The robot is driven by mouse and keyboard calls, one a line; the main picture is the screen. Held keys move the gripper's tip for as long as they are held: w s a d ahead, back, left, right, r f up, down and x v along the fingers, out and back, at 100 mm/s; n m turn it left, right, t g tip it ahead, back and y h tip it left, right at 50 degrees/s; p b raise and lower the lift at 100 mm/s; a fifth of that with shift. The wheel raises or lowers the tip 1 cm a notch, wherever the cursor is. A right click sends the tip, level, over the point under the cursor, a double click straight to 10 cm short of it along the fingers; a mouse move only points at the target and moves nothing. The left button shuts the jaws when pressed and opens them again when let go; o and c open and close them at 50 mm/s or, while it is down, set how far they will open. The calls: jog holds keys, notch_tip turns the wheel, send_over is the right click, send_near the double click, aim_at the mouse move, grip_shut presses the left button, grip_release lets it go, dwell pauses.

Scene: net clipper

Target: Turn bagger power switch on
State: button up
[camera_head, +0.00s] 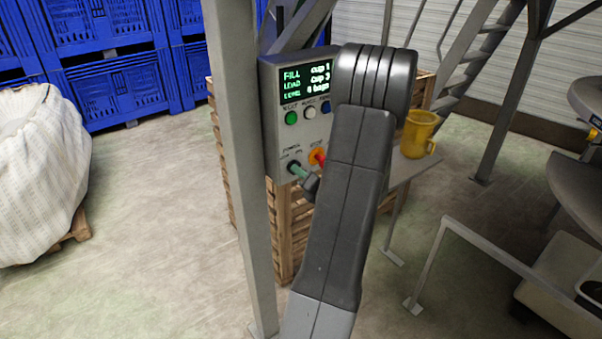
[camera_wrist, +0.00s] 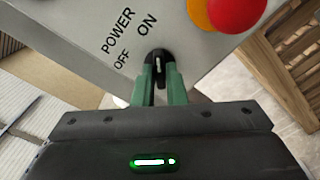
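The bagger power switch is a black rotary knob with a white mark (camera_wrist: 158,62), below the POWER, OFF and ON labels in the wrist view. Its white mark runs nearly upright in that view and points roughly toward ON. The switch also shows small at the lower left of the control panel (camera_head: 268,100) in the head view. My gripper (camera_wrist: 159,75) has its green fingertips close on both sides of the knob and appears shut on it. In the head view the green fingers (camera_head: 300,171) reach the panel from the right; my arm hides the panel's right part.
A red and yellow button (camera_head: 317,156) sits just right of the switch. Green, white and blue buttons lie under the lit screen (camera_head: 306,78). A grey post (camera_head: 240,150) stands left of the panel. A yellow jug (camera_head: 418,134) stands on a shelf to the right.

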jog(key=o, duration=0.3)
jog(key=shift+o, duration=0.2)
jog(key=shift+d, duration=0.1)
jog(key=b+v, duration=0.2)
jog(key=v, duration=1.1)
jog(key=shift+s+d, duration=0.2)
jog(key=shift+s, duration=0.15)
jog(key=shift+w+a, duration=0.1)
jog(key=p+x, duration=0.2)
jog(key=x, duration=1.1)
jog(key=shift+w+a, duration=0.2)
jog(key=shift+w, duration=0.1)
